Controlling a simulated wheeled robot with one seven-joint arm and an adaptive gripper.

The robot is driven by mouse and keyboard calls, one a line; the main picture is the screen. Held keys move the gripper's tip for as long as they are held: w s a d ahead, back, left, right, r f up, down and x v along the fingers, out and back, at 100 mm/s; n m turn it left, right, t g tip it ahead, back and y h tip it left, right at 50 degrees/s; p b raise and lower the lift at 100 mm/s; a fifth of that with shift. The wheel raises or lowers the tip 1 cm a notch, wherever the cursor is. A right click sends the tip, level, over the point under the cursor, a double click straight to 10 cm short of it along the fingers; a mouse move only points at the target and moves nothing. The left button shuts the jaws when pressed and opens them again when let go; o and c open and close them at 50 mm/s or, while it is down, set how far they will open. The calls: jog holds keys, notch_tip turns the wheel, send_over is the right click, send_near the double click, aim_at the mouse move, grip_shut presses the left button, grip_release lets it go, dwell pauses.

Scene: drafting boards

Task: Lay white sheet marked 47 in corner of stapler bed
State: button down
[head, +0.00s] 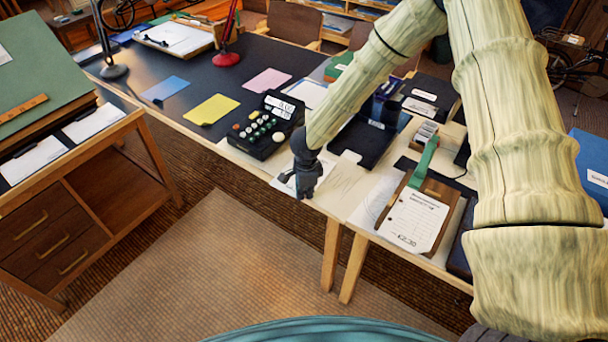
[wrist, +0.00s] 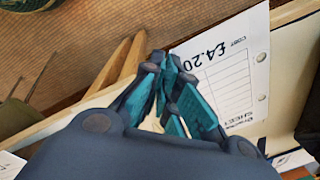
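My gripper (head: 306,190) is over the table's front edge, left of the sheet.
A black calculator-like machine (head: 265,128) stands left of my gripper. A paper with dark marks (head: 285,183) lies under the gripper. Yellow (head: 211,109), pink (head: 267,81) and blue (head: 165,89) sheets lie on the dark tabletop. The floor (head: 190,260) in front is clear.

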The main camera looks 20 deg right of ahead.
jog(key=shift+r+p, duration=3.65)
jog(key=shift+r, duration=0.05)
jog(key=shift+r, duration=0.1)
